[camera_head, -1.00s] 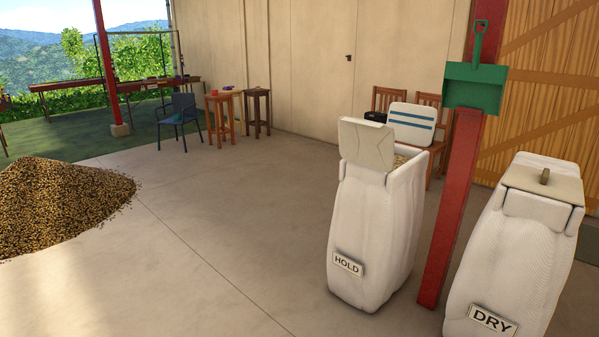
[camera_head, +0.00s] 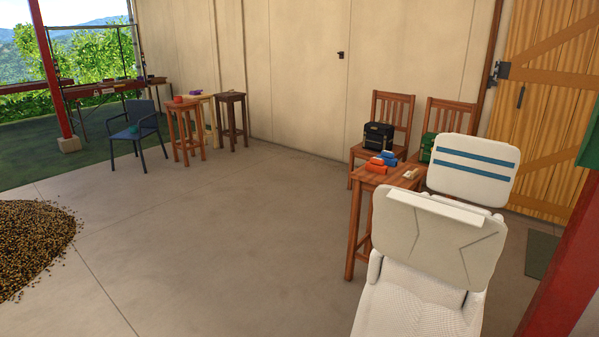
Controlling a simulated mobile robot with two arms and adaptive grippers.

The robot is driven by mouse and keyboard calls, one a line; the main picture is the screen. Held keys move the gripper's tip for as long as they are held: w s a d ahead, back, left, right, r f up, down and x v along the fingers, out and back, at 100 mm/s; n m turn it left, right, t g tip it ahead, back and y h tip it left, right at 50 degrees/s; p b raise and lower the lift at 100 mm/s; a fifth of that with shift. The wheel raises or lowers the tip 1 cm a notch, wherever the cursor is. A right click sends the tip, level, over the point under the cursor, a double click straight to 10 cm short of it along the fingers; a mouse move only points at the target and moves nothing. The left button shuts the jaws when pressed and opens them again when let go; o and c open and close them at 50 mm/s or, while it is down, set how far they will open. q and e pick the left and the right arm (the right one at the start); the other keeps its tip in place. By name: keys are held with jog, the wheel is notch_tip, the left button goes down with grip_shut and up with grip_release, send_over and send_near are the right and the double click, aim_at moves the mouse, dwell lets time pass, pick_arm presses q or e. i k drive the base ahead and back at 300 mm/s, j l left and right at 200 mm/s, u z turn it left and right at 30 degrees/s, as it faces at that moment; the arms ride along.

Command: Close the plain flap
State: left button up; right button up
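The plain flap (camera_head: 438,238) is a cream-white panel standing raised at the near side of the white sack (camera_head: 410,305), its faint creases facing me. A second flap with two blue stripes (camera_head: 472,168) stands raised behind it. The sack's opening is hidden behind the plain flap, and the sack's lower part is cut off by the bottom edge. Neither of my grippers is in view.
A wooden table (camera_head: 356,215) with orange and blue items (camera_head: 380,162) stands just behind and left of the sack. A red post (camera_head: 565,290) rises on the right. Open concrete floor (camera_head: 220,240) lies left, with a bean pile (camera_head: 35,240) beyond.

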aim_at(460, 246)
jog(key=i+j+z, duration=0.15)
jog(key=i+z, duration=0.15)
jog(key=i, duration=0.25)
jog(key=i+j+z, duration=0.35)
jog(key=i, duration=0.15)
jog(key=i+j+z, duration=0.3)
jog(key=i, duration=0.2)
jog(key=l+z, duration=0.1)
jog(key=z, duration=0.4)
jog(key=l+z, duration=0.1)
jog(key=z, duration=0.4)
